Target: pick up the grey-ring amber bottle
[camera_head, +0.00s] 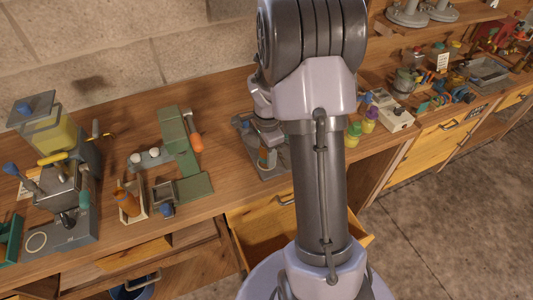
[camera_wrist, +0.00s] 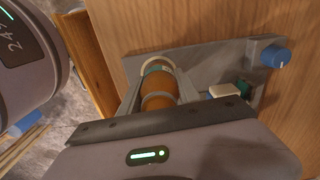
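An amber bottle (camera_wrist: 158,86) with a pale grey-green band near its top lies between the two fingers of my gripper (camera_wrist: 160,82) in the wrist view. The fingers are close along both sides of it; whether they press on it I cannot tell. In the head view, the amber bottle (camera_head: 265,158) shows in a grey device on the bench, with my gripper (camera_head: 262,130) at it, partly hidden by my arm. Another orange-amber item (camera_head: 127,200) stands in a small holder further left; I see no grey ring on it.
The grey device (camera_wrist: 215,60) has a blue knob (camera_wrist: 274,56) beside the bottle. Left are a green stand (camera_head: 180,150) and a machine with a yellow container (camera_head: 50,133). Yellow and purple pots (camera_head: 369,121) stand right of my arm. A drawer (camera_head: 270,235) below is open.

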